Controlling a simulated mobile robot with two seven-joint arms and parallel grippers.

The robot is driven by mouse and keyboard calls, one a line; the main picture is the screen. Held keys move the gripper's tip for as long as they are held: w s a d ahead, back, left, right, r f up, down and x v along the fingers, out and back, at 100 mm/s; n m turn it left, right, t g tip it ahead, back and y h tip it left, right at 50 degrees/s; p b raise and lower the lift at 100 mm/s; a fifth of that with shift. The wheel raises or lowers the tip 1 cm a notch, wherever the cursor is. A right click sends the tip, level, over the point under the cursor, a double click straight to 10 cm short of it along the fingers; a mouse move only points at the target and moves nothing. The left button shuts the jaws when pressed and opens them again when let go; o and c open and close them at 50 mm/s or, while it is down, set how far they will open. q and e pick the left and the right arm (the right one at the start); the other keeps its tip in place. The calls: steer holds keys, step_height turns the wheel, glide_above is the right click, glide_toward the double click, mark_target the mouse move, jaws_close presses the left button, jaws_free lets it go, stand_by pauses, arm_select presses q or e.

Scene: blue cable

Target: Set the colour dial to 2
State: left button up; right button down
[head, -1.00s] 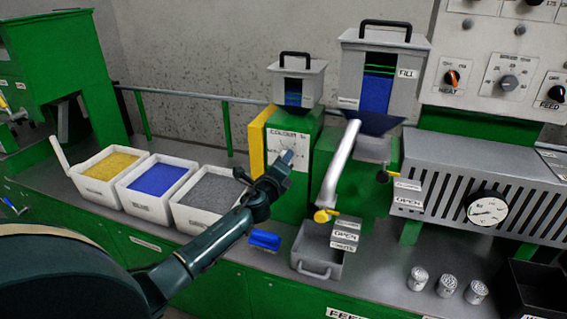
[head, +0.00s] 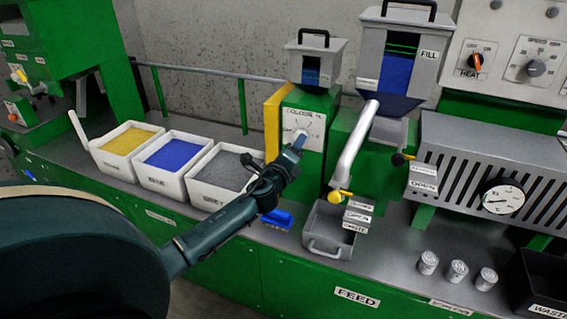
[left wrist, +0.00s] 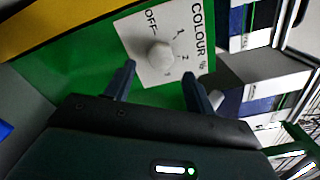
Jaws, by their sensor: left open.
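The colour dial is a pale round knob (left wrist: 160,56) on a white plate (head: 305,126) marked COLOUR, on the front of a green housing. In the left wrist view the plate shows OFF, 1, 2 and a further mark; I cannot tell which mark the knob points to. My left gripper (left wrist: 159,76) is open and empty, its two fingers (head: 296,144) pointing at the dial. In the left wrist view the knob lies between and just beyond the fingertips, with no clear contact. In the head view the gripper hides part of the plate. My right gripper is not in view.
Bins of yellow (head: 127,138), blue (head: 172,153) and grey (head: 225,170) granules stand left of the dial. A blue brush (head: 277,219) lies below it. A hopper (head: 316,66) sits above, and a grey pipe with yellow-tipped handle (head: 352,152) stands close at right.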

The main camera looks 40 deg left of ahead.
arm_select(q)
steer(key=v, duration=0.9)
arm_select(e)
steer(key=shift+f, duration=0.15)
arm_select(q)
steer(key=shift+s, duration=0.15)
steer(key=s+d+f+n+g+h+p, duration=0.2)
steer(key=s+d+f+n, duration=0.4)
steer(key=s+d+n, duration=0.3)
steer(key=s+d+f+n+g+h+p, duration=0.3)
steer(key=s+d+f+n, duration=0.4)
steer(key=s+d, duration=0.6)
steer(key=n+g+h, duration=0.1)
steer(key=n+h, duration=0.1)
steer(key=shift+g+h, duration=0.3)
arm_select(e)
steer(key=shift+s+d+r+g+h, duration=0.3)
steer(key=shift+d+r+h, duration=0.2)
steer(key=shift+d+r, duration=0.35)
arm_select(q)
steer(key=shift+d, duration=0.15)
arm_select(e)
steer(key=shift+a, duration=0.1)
